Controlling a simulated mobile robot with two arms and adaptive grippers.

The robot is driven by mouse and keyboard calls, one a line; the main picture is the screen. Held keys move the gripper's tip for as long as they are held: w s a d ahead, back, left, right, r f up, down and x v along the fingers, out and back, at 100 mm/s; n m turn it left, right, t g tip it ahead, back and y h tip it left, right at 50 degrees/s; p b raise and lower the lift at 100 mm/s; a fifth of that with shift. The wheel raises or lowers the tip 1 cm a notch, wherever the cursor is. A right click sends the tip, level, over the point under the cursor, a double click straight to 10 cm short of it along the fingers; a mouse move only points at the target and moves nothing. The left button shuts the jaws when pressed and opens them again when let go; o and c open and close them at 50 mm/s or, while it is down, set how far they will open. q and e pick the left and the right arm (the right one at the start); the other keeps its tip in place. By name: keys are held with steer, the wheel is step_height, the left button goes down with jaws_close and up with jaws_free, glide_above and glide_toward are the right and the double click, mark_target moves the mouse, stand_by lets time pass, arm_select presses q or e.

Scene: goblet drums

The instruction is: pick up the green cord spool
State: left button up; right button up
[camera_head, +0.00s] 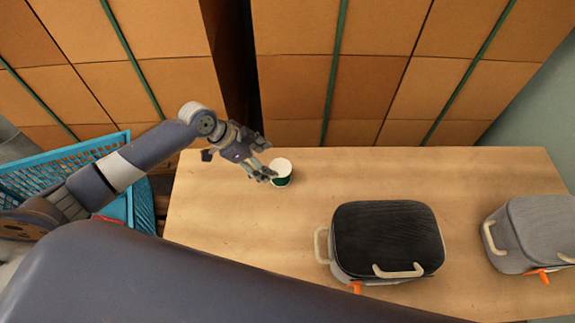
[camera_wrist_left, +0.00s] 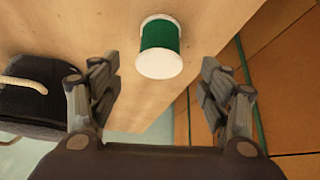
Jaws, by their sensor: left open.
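The green cord spool (camera_head: 282,173), with white ends and green cord between them, stands upright on the wooden table near its back edge. In the left wrist view the spool (camera_wrist_left: 160,47) shows ahead of the two fingers, in the gap between them. My left gripper (camera_head: 268,172) is close beside the spool, on its left side in the head view, partly overlapping its edge. In the left wrist view my left gripper (camera_wrist_left: 160,95) is open, with nothing between its fingers. My right gripper is not seen in either view.
A black-topped case (camera_head: 388,237) and a grey case (camera_head: 535,232), both with cream handles, stand on the table (camera_head: 220,215) to the right. A blue crate (camera_head: 70,165) is left of the table. Stacked cardboard boxes (camera_head: 300,80) stand behind. The table around the spool is clear.

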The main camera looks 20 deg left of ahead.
mark_target(276, 168)
arm_select(q)
steer(key=shift+x, duration=1.15)
steer(key=shift+d+f, duration=0.2)
steer(key=shift+f, duration=0.1)
steer(key=x, duration=0.4)
steer(key=shift+w+d, duration=0.1)
steer(key=shift+w+d+f, duration=0.1)
steer(key=shift+d+f, duration=0.05)
steer(key=shift+f, duration=0.2)
steer(key=shift+d+f, duration=0.1)
steer(key=shift+f, duration=0.05)
steer(key=shift+c, duration=1.1)
steer(key=c, duration=0.9)
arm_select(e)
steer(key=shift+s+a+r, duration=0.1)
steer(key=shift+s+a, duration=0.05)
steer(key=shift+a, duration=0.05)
